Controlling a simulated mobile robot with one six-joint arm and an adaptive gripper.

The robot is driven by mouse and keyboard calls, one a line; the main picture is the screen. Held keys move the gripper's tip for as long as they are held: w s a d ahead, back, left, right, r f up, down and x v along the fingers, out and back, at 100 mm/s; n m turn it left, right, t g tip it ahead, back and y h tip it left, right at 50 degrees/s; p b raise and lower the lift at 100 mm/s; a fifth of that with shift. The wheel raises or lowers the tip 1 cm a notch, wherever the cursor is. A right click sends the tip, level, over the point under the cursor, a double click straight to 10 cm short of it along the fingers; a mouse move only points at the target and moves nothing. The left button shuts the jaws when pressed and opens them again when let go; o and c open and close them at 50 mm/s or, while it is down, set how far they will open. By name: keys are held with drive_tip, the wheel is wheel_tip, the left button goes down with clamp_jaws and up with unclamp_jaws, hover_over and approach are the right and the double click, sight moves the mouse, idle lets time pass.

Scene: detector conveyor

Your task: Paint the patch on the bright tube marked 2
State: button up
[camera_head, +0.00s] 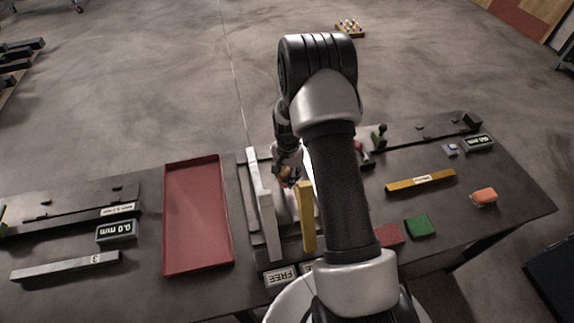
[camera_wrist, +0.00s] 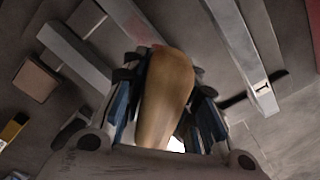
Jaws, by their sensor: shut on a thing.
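My gripper (camera_head: 286,176) is shut on a tan wooden handle, which fills the middle of the wrist view (camera_wrist: 165,95). The handle's working end is hidden. In the head view the gripper is over the middle of the table, just right of two long grey bars, the left one a light bar (camera_head: 253,165) and the other a grey bar (camera_head: 268,222). The wrist view shows a pale bar (camera_wrist: 240,50) with a small white mark near its end, and another grey bar (camera_wrist: 75,57). I cannot read a 2 on any tube, and no patch is clear.
A red tray (camera_head: 198,262) lies left of the bars. A grey bar marked 3 (camera_head: 60,267) lies far left. A yellow bar (camera_head: 307,218) is beside the gripper. A green pad (camera_head: 418,226), an orange block (camera_head: 484,196) and another yellow bar (camera_head: 405,185) are at right.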

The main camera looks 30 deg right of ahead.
sight(288, 169)
drive_tip(key=shift+w+r+p, duration=0.15)
drive_tip(key=shift+r+p, duration=0.25)
drive_tip(key=shift+r, duration=0.5)
drive_tip(key=shift+r+p, duration=0.6)
drive_tip(key=shift+r, duration=0.55)
drive_tip(key=shift+f+b, duration=0.1)
drive_tip(key=shift+b, duration=0.2)
drive_tip(key=b, duration=0.4)
drive_tip(key=shift+w+d+f+b, duration=0.1)
drive_tip(key=shift+f+b, duration=0.3)
drive_tip(key=shift+b, duration=0.8)
drive_tip(key=shift+b, duration=0.75)
drive_tip(key=shift+r+b, duration=0.3)
drive_tip(key=shift+b, duration=0.7)
